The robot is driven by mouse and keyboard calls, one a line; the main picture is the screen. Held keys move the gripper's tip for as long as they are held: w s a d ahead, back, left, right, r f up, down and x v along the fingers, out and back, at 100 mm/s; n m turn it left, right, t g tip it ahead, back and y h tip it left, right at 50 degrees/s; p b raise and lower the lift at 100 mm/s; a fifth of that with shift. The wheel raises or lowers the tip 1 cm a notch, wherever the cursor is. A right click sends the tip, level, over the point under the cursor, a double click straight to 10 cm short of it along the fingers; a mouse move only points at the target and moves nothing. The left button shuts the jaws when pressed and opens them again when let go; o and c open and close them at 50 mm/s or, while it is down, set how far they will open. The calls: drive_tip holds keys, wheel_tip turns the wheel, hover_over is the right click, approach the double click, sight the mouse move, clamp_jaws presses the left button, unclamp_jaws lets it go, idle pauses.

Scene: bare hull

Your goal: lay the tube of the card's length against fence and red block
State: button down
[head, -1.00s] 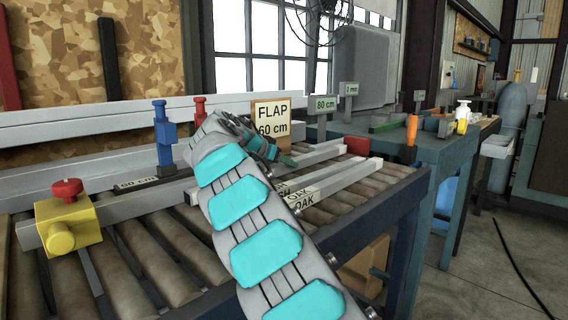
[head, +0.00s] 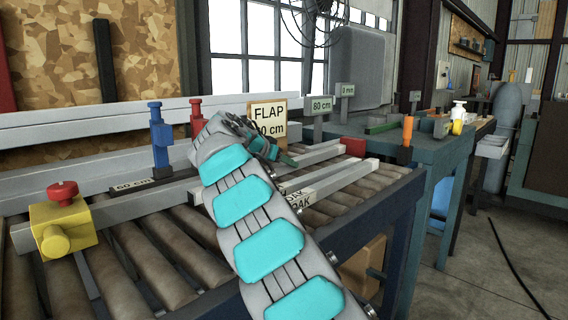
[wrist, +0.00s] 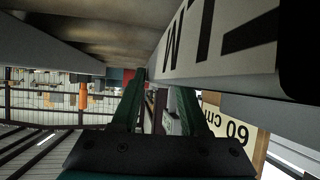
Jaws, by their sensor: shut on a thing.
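The card (head: 267,124) reads FLAP, 60 cm; my gripper hides part of the figure. My gripper (head: 280,156) is just in front of it, low over the roller table. In the wrist view, my gripper (wrist: 160,100) has green fingers, shut on a tube (wrist: 225,50) that shows part of a letter label ending in M. The grip point is mostly hidden in the head view. A pale tube marked OAK (head: 340,182) lies on the rollers, right of my arm. The red block (head: 353,146) stands at the right end. The grey fence (head: 90,121) runs along the back.
A blue post (head: 160,138) and a red post (head: 197,118) stand by the fence. A dark strip marked 60 cm (head: 145,183) lies there. Signs, one reading 80 cm (head: 322,105), stand behind.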

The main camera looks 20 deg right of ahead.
sight(270, 168)
drive_tip(key=shift+c, duration=1.7)
unclamp_jaws()
drive_tip(key=v, duration=0.8)
drive_tip(key=shift+b, duration=0.4)
drive_tip(key=shift+d, duration=0.1)
